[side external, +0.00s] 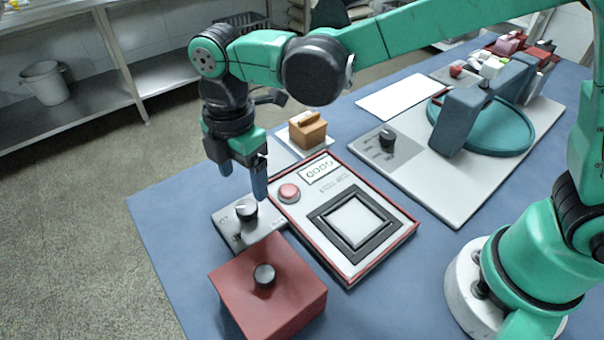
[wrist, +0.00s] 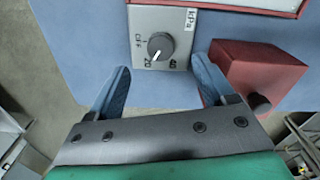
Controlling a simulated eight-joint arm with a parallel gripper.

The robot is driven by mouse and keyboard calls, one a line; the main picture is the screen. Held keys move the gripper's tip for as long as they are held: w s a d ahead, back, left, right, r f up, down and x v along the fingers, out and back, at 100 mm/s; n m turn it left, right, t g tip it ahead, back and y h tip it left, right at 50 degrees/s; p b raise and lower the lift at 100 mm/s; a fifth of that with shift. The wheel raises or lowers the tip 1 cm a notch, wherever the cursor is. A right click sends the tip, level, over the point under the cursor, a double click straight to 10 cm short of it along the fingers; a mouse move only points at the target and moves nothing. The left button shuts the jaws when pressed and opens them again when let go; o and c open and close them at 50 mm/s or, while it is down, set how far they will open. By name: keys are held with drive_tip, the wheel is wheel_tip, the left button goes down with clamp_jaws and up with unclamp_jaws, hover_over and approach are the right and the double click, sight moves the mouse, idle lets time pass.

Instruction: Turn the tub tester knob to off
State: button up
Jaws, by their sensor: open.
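A small grey panel (side external: 228,222) carries a black round knob (side external: 246,209). In the wrist view this knob (wrist: 160,46) has a white pointer line aimed toward the lower left, near the "20" mark. "OFF" is printed to its left and a "kPa" label sits at the panel's upper right. I cannot tell from the lettering alone that this is the tub tester. My gripper (side external: 243,178) points down above the panel, open and empty, apart from the knob. In the wrist view my gripper (wrist: 160,68) has its fingers spread to either side below the knob.
A red box (side external: 290,293) with a dark knob stands close in front of the panel. A red-edged device (side external: 395,238) with a red button lies to the right. Another dark knob (side external: 387,137) sits on the large plate beside a teal ring. Blue table is free at left.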

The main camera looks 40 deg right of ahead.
sight(246, 206)
drive_tip(key=shift+a+f, duration=0.25)
drive_tip(key=shift+f, duration=2.7)
clamp_jaws()
